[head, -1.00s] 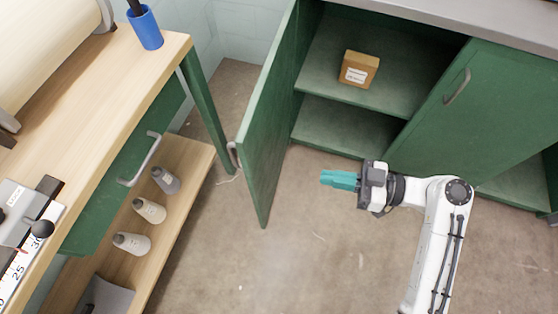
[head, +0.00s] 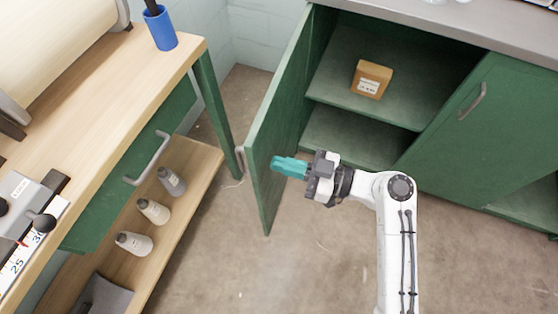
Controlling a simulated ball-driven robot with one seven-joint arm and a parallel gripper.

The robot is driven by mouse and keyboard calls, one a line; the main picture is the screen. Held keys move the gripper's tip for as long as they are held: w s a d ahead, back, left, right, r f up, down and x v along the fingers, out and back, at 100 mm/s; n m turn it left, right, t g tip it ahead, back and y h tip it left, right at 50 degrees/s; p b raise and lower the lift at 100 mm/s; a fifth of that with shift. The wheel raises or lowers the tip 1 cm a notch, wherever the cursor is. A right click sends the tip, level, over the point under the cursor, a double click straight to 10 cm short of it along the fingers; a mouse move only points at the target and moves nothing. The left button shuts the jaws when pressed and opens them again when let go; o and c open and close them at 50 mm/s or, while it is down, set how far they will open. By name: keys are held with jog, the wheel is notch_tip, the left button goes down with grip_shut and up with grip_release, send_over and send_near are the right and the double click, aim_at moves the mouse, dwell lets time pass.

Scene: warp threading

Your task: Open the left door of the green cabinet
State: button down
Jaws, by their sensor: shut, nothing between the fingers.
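The green cabinet (head: 330,138) stands at the upper right. Its left door (head: 280,115) is swung wide open toward me, showing two shelf levels inside. The door's grey handle (head: 240,158) is on its left, outer face. My gripper (head: 276,166), with teal fingers, is shut and empty. Its tips overlap the inner face of the open door near its free edge; I cannot tell if they touch it. The cabinet's right door (head: 495,125) is closed, with a grey handle (head: 472,101).
A brown box (head: 371,79) sits on the upper shelf. A wooden workbench (head: 110,110) with a green drawer (head: 135,180) stands at the left, with several bottles (head: 153,210) on its lower shelf and a blue cup (head: 161,28) on top. The floor (head: 320,260) in front is clear.

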jog(key=shift+w+a, duration=0.2)
jog(key=shift+a, duration=0.5)
jog(key=b+x, duration=0.3)
jog(key=x, duration=0.7)
jog(key=shift+w+a, duration=0.15)
jog(key=shift+a, duration=0.2)
jog(key=shift+f+b, duration=0.1)
jog(key=shift+b, duration=0.2)
